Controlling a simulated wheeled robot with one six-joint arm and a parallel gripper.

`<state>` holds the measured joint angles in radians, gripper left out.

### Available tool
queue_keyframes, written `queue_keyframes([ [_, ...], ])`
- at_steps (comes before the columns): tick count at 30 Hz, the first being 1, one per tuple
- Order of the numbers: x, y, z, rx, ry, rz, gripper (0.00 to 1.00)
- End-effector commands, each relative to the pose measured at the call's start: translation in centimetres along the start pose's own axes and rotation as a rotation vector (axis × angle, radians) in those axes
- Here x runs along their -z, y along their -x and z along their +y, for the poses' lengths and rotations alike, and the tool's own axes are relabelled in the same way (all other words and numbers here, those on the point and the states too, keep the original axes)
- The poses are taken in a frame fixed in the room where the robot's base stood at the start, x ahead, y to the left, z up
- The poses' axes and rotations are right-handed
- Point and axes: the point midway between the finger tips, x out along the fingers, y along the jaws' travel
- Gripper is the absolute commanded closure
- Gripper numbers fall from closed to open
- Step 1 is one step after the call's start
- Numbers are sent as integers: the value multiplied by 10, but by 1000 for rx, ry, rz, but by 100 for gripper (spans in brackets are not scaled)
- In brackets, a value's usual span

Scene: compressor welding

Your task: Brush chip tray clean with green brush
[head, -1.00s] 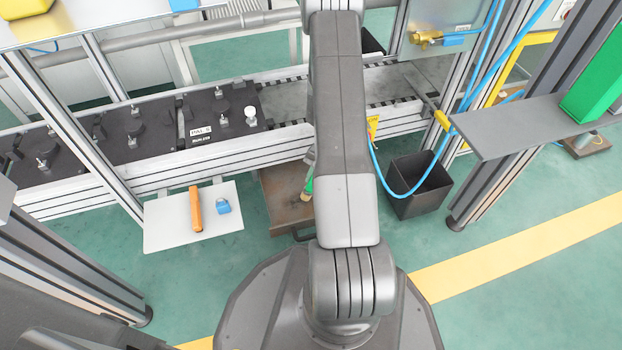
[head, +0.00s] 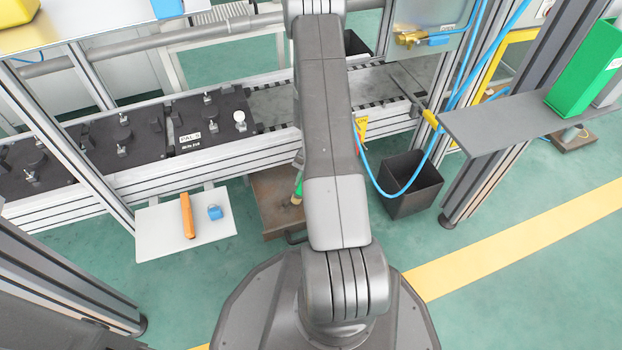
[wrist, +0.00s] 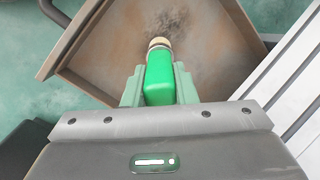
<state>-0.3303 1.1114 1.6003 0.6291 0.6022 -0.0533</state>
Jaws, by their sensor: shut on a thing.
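The chip tray is a brown, rusty-looking shallow tray (head: 272,213) on the floor below the conveyor, partly hidden by my arm in the head view. In the wrist view the tray (wrist: 100,50) fills the upper middle, with a dark patch of chips or dirt (wrist: 185,22) on its bottom. My gripper (wrist: 159,78) is shut on the green brush (wrist: 159,82). The brush's pale head points into the tray beside the dark patch; I cannot tell whether it touches the bottom. The brush also shows at my arm's left edge in the head view (head: 298,188).
A white shelf (head: 150,240) with an orange-handled thing (head: 187,215) and a blue block (head: 215,212) is left of the tray. A black bin (head: 410,185) stands right. The conveyor (head: 150,185) with dark pallets runs behind. A blue hose (head: 400,193) hangs near the bin.

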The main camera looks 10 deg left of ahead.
Motion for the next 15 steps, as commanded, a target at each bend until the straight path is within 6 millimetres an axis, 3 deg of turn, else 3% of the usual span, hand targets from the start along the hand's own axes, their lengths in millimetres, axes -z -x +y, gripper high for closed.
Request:
queue_keyframes([
  [15, -23, -13, -22, -3, -2, -6, 100],
])
